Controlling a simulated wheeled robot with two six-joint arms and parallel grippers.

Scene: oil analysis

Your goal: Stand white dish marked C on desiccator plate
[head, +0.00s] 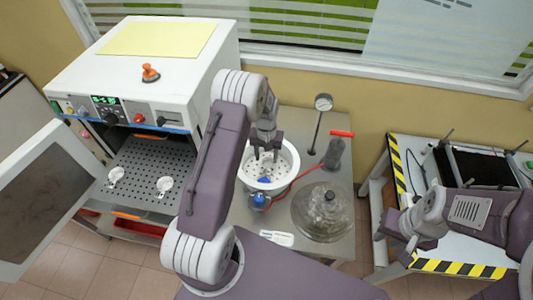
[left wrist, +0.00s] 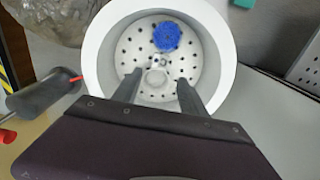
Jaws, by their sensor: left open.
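The desiccator is a white bowl (head: 292,160) on the metal bench, with a perforated white plate (head: 254,178) inside. In the left wrist view the plate (left wrist: 200,66) shows many holes and a round blue patch (left wrist: 166,36). A small whitish dish (left wrist: 156,79) appears on the plate between my left fingertips; its marking is not readable, and the gripper hides it in the head view. My left gripper (head: 267,157) is open and points down into the bowl; its fingers (left wrist: 158,92) stand either side of the dish. My right gripper (head: 394,226) is far right, away from the bowl.
Two white dishes (head: 164,184) sit on the perforated shelf of the open oven (head: 150,75) at left. A clear lid (head: 322,213) lies right of the bowl. A grey pump (head: 335,155), red hose and gauge (head: 323,102) stand behind it. A hazard-striped table (head: 440,265) is at right.

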